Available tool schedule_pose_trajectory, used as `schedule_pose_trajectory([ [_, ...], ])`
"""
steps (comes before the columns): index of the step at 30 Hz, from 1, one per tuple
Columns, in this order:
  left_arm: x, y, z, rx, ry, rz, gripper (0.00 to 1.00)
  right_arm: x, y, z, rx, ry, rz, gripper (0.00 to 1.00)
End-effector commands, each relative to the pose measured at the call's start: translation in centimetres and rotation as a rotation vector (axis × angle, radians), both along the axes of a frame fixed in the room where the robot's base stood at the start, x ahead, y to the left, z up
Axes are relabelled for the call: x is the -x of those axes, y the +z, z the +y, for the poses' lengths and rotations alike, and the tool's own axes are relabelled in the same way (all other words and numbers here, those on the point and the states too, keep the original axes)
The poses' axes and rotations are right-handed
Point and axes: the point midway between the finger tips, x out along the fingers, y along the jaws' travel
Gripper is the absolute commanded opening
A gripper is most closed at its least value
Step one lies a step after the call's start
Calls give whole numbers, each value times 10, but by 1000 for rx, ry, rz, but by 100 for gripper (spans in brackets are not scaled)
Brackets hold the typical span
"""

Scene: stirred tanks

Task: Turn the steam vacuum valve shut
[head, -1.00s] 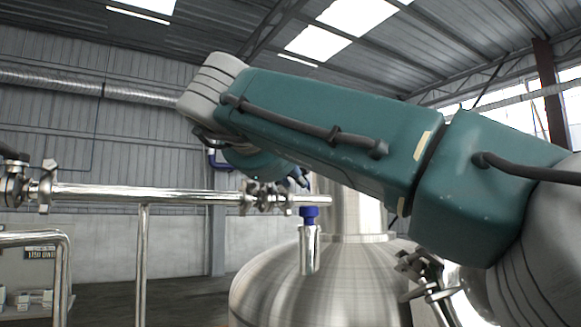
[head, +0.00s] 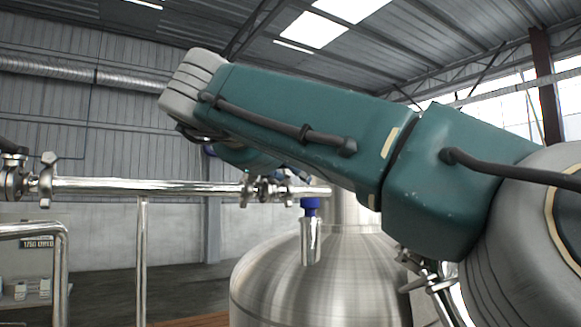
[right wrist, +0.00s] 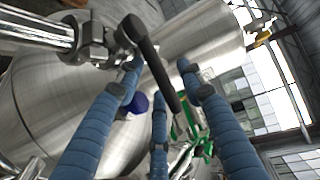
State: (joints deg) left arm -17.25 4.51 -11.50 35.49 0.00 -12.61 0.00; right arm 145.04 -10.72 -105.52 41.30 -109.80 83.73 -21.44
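In the right wrist view, a valve with a long black lever handle (right wrist: 150,60) sits on a steel pipe fitting (right wrist: 90,38). My right gripper (right wrist: 160,68) is open, its blue fingers spread on both sides of the handle, with a third finger below. I cannot tell whether any finger touches the handle. In the head view, my teal right arm hides most of that gripper (head: 292,175), which shows just above the clamped pipe joint (head: 265,189); the black handle is hidden there. My left gripper is not in view.
A large steel tank (head: 320,280) stands below the gripper, with a blue-capped fitting (head: 310,207) on its top. A horizontal steel pipe (head: 145,187) runs left to another fitting (head: 45,180). A steel handrail (head: 62,240) stands at the lower left.

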Motion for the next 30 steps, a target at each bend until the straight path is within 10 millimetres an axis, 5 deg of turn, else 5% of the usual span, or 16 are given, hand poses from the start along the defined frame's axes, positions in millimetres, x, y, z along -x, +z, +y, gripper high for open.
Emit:
schedule_pose_trajectory([
  [8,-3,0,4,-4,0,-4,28,10,3,4,1,2,-1,38],
  [21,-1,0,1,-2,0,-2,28,89,18,36,1,2,-2,38],
  [30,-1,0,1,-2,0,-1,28,110,21,44,1,0,0,38],
])
